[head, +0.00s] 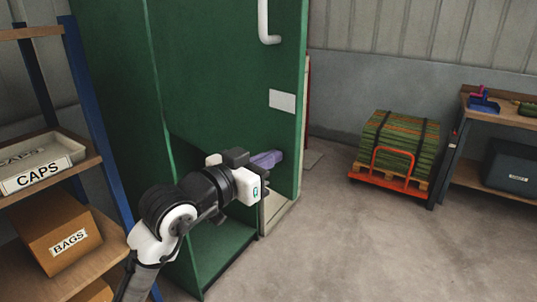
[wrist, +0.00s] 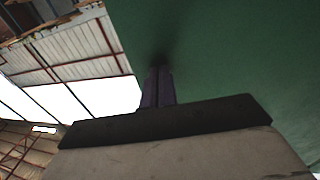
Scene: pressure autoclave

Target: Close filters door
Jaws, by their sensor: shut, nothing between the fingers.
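The green door (head: 225,75) is a tall panel with a white handle (head: 266,22) near its top and a pale blank label (head: 282,100). It stands upright and fills the middle of the head view. My gripper (head: 278,157) is shut and empty, with its purple fingers in front of the lower part of the green panel. In the wrist view the shut fingers (wrist: 158,72) end at the green surface (wrist: 220,50), with a dark shadow at their tips. They are touching it or very close. I cannot tell how far the door stands from its frame.
A dark green recess (head: 215,250) shows below my gripper. At left a shelf holds a CAPS bin (head: 42,168) and a BAGS box (head: 70,235). At right are a loaded red cart (head: 395,150) and a workbench (head: 500,110). The floor (head: 340,240) between is clear.

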